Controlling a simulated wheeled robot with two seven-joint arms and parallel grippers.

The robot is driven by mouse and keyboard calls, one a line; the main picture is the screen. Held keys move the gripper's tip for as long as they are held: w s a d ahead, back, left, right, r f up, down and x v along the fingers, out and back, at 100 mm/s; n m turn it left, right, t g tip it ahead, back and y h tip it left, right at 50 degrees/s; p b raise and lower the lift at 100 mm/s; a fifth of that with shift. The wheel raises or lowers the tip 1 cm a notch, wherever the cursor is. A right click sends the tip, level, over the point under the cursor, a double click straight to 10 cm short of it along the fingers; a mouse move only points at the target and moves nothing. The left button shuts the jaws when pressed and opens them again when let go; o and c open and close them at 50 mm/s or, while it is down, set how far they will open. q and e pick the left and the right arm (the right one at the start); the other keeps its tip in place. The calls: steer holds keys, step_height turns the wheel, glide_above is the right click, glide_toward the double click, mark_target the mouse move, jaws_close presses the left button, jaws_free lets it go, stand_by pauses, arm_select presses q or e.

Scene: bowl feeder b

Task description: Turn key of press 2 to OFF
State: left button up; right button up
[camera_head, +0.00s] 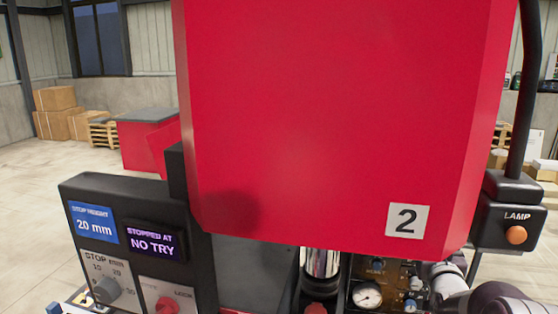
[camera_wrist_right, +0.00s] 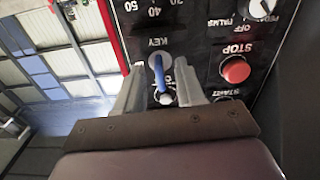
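Press 2 (camera_head: 330,120) is a large red body with a "2" label, filling the middle of the head view. In the right wrist view its control panel (camera_wrist_right: 203,45) appears upside down. A blue key (camera_wrist_right: 159,74) sits in the key switch below the KEY label. My right gripper (camera_wrist_right: 160,68) is open, with one finger on each side of the key and visible gaps to it. I cannot read the key's position marks, as the fingers cover part of the area. My left gripper is not in view.
The head view shows a lamp box (camera_head: 510,215) at right, a pressure gauge (camera_head: 367,295) below, and a stop-height panel (camera_head: 130,240) at left.

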steer(key=b+v, duration=0.2)
steer(key=v, duration=0.5)
stand_by(0.4)
